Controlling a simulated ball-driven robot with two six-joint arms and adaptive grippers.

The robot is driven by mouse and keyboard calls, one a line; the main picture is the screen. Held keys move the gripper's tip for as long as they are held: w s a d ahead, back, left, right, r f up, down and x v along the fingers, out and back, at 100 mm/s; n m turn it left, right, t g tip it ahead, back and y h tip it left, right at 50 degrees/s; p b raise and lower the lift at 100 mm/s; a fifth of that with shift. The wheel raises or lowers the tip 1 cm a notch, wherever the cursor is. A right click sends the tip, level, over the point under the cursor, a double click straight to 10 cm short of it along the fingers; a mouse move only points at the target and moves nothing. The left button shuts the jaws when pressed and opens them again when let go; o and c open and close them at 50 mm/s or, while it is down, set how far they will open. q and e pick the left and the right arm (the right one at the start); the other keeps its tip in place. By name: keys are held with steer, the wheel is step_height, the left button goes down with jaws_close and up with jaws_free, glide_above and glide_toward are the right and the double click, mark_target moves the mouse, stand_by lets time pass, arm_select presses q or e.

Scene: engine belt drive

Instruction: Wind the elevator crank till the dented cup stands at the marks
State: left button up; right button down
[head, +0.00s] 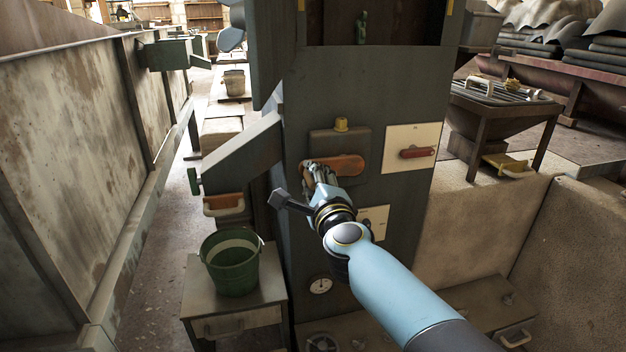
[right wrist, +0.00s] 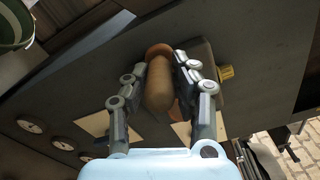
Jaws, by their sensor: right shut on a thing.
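The elevator crank has a red-orange arm (head: 345,164) on the front of the dark elevator housing (head: 390,90). My right gripper (head: 314,174) is at the left end of this arm. In the right wrist view, the rounded tan crank handle (right wrist: 160,88) sits between the two fingers of my right gripper (right wrist: 168,78), which are shut on it. The tall opening (head: 405,22) at the top of the housing shows a small green object (head: 361,27). I cannot make out a dented cup or marks there. My left gripper is not in view.
A yellow knob (head: 341,124) sits just above the crank. A pale plate with a red handle (head: 417,152) is to its right. A green bucket (head: 231,264) stands on a small table (head: 262,298) at lower left. A sloping chute (head: 240,145) juts left from the housing.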

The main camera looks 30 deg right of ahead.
steer(key=shift+w+r, duration=0.1)
steer(key=shift+r, duration=0.15)
steer(key=c, duration=1.1)
jaws_free()
steer(key=shift+f, duration=0.1)
steer(key=v, duration=1.2)
